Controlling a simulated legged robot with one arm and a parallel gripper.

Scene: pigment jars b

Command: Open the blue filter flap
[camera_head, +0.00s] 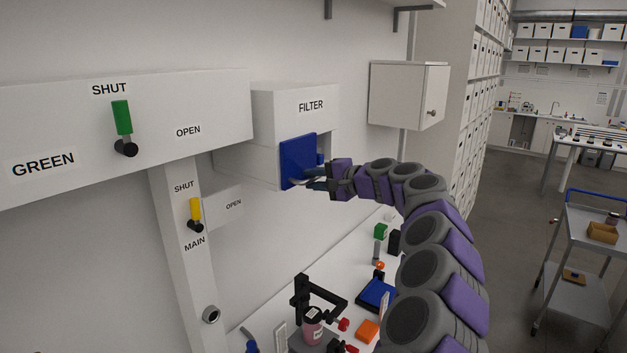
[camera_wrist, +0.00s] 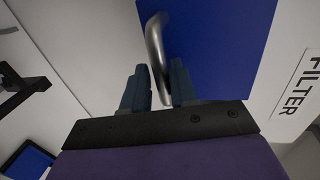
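The blue filter flap (camera_head: 298,158) is on the front of the white box labelled FILTER (camera_head: 311,106). It looks shut or nearly so; I cannot tell exactly. My gripper (camera_head: 304,183) is at the flap's lower part. In the wrist view, the flap (camera_wrist: 215,45) fills the upper middle, with its curved metal handle (camera_wrist: 155,45). My gripper (camera_wrist: 158,82) has one finger on each side of the handle. The fingers are apart, with a gap left of the handle; the handle is close to the right finger.
A white wall cabinet (camera_head: 408,95) hangs right of the filter box. A green lever (camera_head: 122,117) and a yellow lever (camera_head: 195,209) are to the left. Below, the white bench holds a black stand (camera_head: 304,296), a blue tray (camera_head: 376,294) and small items.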

